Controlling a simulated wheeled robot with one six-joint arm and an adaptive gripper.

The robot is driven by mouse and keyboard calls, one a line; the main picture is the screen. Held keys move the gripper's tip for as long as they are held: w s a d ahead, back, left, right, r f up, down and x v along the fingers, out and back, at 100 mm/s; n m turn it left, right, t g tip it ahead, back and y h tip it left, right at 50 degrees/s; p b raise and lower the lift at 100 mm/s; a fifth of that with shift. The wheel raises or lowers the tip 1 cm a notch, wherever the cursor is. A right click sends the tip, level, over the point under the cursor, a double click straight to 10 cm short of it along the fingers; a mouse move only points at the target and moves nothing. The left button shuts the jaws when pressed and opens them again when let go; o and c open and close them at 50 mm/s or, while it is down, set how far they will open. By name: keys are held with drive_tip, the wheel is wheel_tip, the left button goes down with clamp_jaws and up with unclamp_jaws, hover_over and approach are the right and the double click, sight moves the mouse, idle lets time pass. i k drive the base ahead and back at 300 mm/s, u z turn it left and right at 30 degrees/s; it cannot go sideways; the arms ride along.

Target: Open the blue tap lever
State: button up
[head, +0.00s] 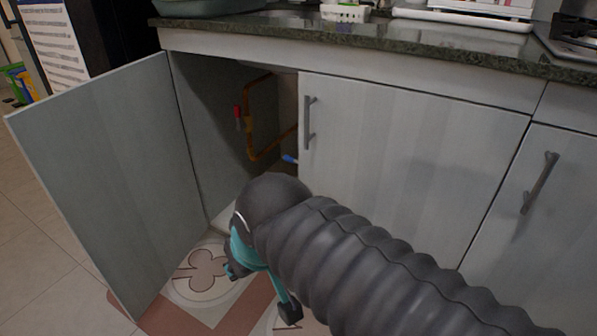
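The blue tap lever (289,159) shows as a small blue tip inside the open cabinet, beside the left edge of the closed door. Most of its tap is hidden in the dark or behind that door. My gripper (262,292) is low in front of the cabinet opening, below the blue lever and apart from it. Its two teal and dark fingers point down and are spread, with nothing seen between them. The sleeved arm hides part of the gripper and the cabinet's lower opening.
A copper-coloured pipe (252,130) with a red lever (238,113) runs inside the cabinet. The open left door (105,180) swings out toward the left. The closed door (400,150) with its handle (308,122) bounds the opening on the right. A patterned mat (185,315) lies on the floor.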

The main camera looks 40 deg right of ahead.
sight(290, 159)
drive_tip(key=u, duration=0.85)
drive_tip(key=i, duration=0.65)
drive_tip(key=z, duration=2.2)
drive_tip(key=i, duration=0.5)
drive_tip(key=k, duration=0.7)
drive_tip(key=u, duration=0.75)
drive_tip(key=i, duration=0.55)
drive_tip(key=u, duration=0.05)
